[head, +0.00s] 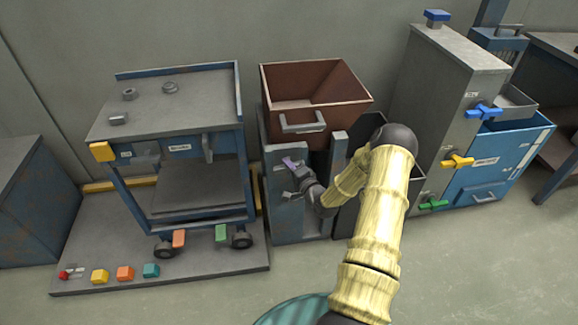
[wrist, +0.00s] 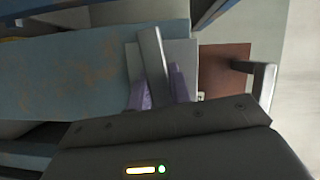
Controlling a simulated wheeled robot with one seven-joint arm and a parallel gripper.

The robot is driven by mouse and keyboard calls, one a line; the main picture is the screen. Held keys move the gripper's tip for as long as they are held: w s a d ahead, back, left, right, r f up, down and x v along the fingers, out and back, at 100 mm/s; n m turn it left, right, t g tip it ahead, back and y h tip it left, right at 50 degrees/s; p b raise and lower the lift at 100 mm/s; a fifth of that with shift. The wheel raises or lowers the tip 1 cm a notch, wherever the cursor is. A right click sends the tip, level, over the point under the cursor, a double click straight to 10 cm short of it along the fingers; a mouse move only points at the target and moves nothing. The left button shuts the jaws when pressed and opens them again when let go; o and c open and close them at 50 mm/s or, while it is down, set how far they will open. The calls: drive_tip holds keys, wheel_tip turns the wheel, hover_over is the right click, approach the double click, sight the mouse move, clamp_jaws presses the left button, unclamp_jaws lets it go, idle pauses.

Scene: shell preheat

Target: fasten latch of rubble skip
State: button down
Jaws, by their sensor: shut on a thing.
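The rubble skip (head: 280,88) is a rust-brown open bin with a grey front handle (head: 302,122), tipped up on a blue-grey stand (head: 286,210). Its brown side also shows in the wrist view (wrist: 222,70). My gripper (head: 291,164) is at the upper left post of the stand, below the skip's front. In the wrist view its purple fingers (wrist: 160,90) are shut around a grey bar, the latch lever (wrist: 150,48), which lies over a pale plate (wrist: 182,54). The lever's lower end is hidden by my gripper. In the head view my gripper covers most of the latch.
A blue-framed cart (head: 170,100) stands on a grey platform (head: 200,277) to the left, with several coloured blocks at its front. A grey and blue cabinet (head: 450,80) with blue, yellow and green handles stands at the right. The floor (head: 480,270) at the front right is clear.

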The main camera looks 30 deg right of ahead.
drive_tip(key=n+p, duration=0.1)
drive_tip(key=n+g+p, duration=0.1)
drive_tip(key=n, duration=0.1)
drive_tip(key=shift+r+n+g+h, duration=0.1)
drive_tip(key=shift+n+g+h, duration=0.2)
drive_tip(key=n+g+h+p, duration=0.1)
drive_tip(key=n, duration=0.2)
drive_tip(key=shift+h+p, duration=0.4)
drive_tip(key=n+g+h, duration=0.1)
drive_tip(key=n, duration=0.2)
drive_tip(key=shift+h, duration=0.4)
drive_tip(key=shift+f+n+g+h, duration=0.2)
drive_tip(key=shift+n+g+h, duration=0.35)
drive_tip(key=shift+n, duration=0.65)
drive_tip(key=shift+s+h, duration=0.1)
drive_tip(key=shift+h, duration=0.15)
drive_tip(key=c, duration=1.3)
unclamp_jaws()
drive_tip(key=shift+r, duration=0.1)
